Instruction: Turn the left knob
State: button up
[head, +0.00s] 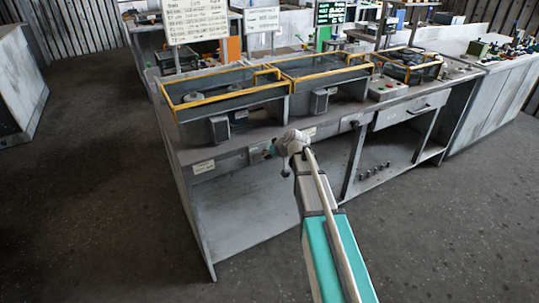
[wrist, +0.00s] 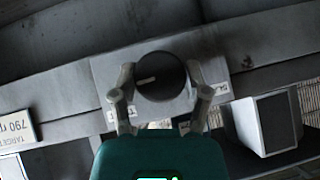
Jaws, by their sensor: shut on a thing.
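The left knob (wrist: 160,76) is a round black dial with a pale pointer mark, set on a grey plate on the bench front in the wrist view. My gripper (wrist: 160,84) has one finger on each side of it and is shut on it. In the wrist view the pointer mark points left and slightly down. In the head view my gripper (head: 271,149) reaches the bench's front panel, left of its middle, and the knob there is mostly hidden behind it.
An upside-down target label reading 790 rpm (wrist: 16,130) is at left in the wrist view. A grey box (wrist: 264,123) is at lower right. In the head view the workbench (head: 235,240) carries yellow-railed trays (head: 225,95); the dark floor in front is clear.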

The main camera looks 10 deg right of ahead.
jog(key=m+y+b, duration=0.2)
jog(key=y, duration=0.1)
jog(key=shift+w+d+f+g+y, duration=0.1)
jog(key=shift+d+f+g+y, duration=0.1)
jog(key=shift+g+y, duration=0.1)
jog(key=shift+a+r+m+y+b, duration=0.1)
jog(key=shift+m+y+b, duration=0.4)
jog(key=shift+y+b, duration=0.3)
jog(key=o, duration=1.1)
jog(key=shift+o, duration=0.2)
